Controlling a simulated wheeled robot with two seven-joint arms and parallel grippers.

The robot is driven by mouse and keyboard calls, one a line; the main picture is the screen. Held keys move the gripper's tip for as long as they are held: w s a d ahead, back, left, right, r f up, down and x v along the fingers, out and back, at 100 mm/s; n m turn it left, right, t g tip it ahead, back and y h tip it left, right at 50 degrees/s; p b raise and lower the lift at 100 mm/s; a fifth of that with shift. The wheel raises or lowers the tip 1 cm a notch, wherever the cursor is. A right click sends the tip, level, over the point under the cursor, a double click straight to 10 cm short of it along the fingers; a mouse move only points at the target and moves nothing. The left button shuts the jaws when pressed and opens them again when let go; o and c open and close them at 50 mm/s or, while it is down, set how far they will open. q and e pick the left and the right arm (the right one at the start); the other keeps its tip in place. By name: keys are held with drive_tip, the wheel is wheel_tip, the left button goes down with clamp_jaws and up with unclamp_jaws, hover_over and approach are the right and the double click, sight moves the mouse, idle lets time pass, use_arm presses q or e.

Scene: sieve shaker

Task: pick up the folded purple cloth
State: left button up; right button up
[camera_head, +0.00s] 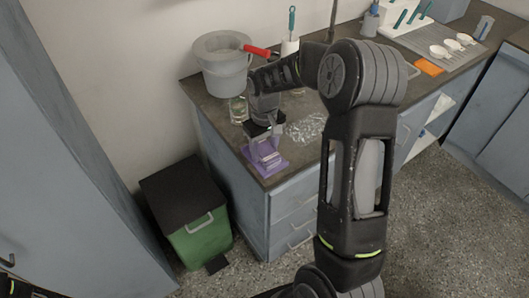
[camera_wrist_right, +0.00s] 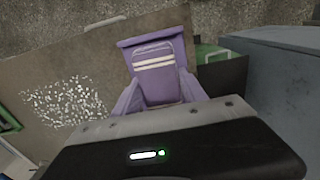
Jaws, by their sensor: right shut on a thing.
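The folded purple cloth (camera_head: 268,164) is at the near left corner of the dark counter, with pale stripes across it. My right gripper (camera_head: 264,143) reaches down over it from above and is shut on it. In the right wrist view, the cloth (camera_wrist_right: 157,70) fills the space in front of the gripper, its striped part in the middle and purple folds at both sides. The fingertips are largely hidden there. I cannot tell whether the cloth still touches the counter. My left gripper is not in view.
A grey bucket (camera_head: 222,68) with a red-handled tool and a glass jar (camera_head: 238,110) stand behind the gripper. Clear shiny pieces (camera_head: 307,127) lie to its right. A green bin (camera_head: 202,238) with a dark lid stands on the floor, left of the counter. An orange item (camera_head: 429,67) lies farther right.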

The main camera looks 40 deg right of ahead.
sight(264, 149)
drive_tip(key=c, duration=0.4)
drive_tip(key=shift+r, duration=0.15)
wheel_tip(264, 149, up, 10)
drive_tip(key=shift+f+b, duration=0.1)
drive_tip(key=shift+b, duration=0.4)
